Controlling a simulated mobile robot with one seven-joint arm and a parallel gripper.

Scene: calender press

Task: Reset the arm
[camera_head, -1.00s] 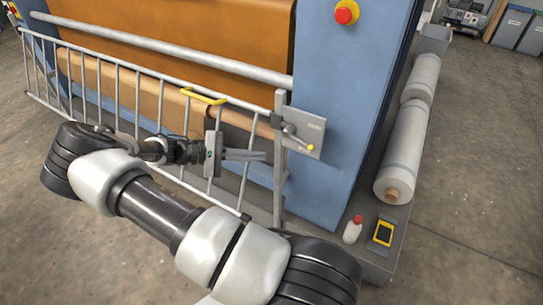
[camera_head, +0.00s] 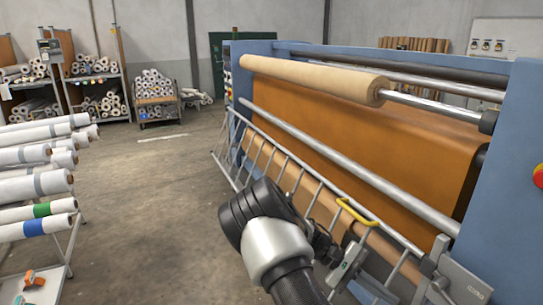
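My arm reaches up from the bottom edge, its wrist bent to the right. My gripper (camera_head: 378,289) is at the lower right, in front of the press's barred guard (camera_head: 290,178). Its fingers point right, toward the latch plate (camera_head: 462,282) at the guard's right end. The fingers are small and partly lost against the bars, so I cannot tell whether they are open or shut. I see nothing held in them. The guard's yellow handle (camera_head: 356,214) is just above the gripper.
The blue calender press (camera_head: 500,190) with orange sheet (camera_head: 400,170) fills the right side. A red button (camera_head: 539,176) shows at the right edge. A rack of white rolls (camera_head: 35,185) stands at the left. The floor (camera_head: 160,200) between is clear, with shelves of rolls (camera_head: 98,98) behind.

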